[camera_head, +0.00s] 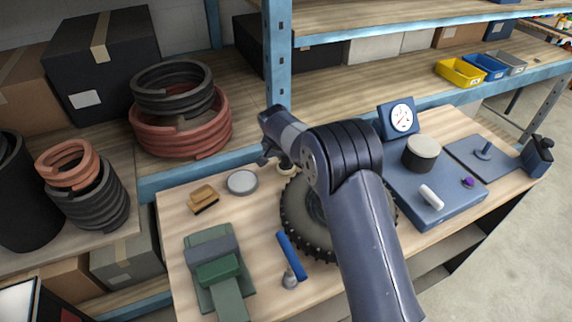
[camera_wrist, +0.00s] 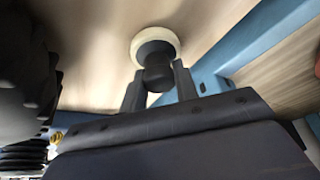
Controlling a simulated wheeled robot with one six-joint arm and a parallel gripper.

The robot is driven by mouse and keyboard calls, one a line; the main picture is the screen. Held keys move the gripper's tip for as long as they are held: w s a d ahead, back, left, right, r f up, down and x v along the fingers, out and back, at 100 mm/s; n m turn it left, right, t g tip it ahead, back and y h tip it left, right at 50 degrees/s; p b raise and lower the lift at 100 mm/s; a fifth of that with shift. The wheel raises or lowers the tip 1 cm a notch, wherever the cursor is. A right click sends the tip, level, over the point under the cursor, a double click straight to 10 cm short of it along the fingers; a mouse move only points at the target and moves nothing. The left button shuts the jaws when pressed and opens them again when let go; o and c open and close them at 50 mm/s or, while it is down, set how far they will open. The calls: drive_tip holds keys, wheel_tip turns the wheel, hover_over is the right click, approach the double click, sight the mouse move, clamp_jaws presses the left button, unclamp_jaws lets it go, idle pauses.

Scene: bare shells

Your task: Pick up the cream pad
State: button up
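The cream pad (camera_wrist: 139,43) is a round cream disc with a dark knob (camera_wrist: 158,77) in its middle, in the wrist view. In the head view a small cream part of it (camera_head: 287,171) shows beside my gripper (camera_head: 267,158), and the rest is hidden by my arm. In the wrist view the two fingers of my gripper (camera_wrist: 159,86) stand apart on either side of the knob. Their inner edges look very close to it. I cannot tell whether they press on it, or whether the pad is lifted off the wooden bench.
A black tyre (camera_head: 293,215) lies below my arm. A grey disc (camera_head: 242,182) and tan blocks (camera_head: 204,198) lie to the left. A blue shelf post (camera_head: 277,60) rises close behind. A dark drum with a pale top (camera_head: 420,155) stands on a blue-grey slab (camera_head: 440,208) at right.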

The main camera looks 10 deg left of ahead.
drive_tip(key=c, duration=0.5)
drive_tip(key=shift+o, duration=0.2)
drive_tip(key=shift+r, duration=0.1)
wheel_tip(320, 180, up, 10)
drive_tip(key=shift+f+b, duration=0.1)
drive_tip(key=shift+b, duration=1.15)
drive_tip(key=o, duration=0.3)
drive_tip(key=shift+c, duration=1.1)
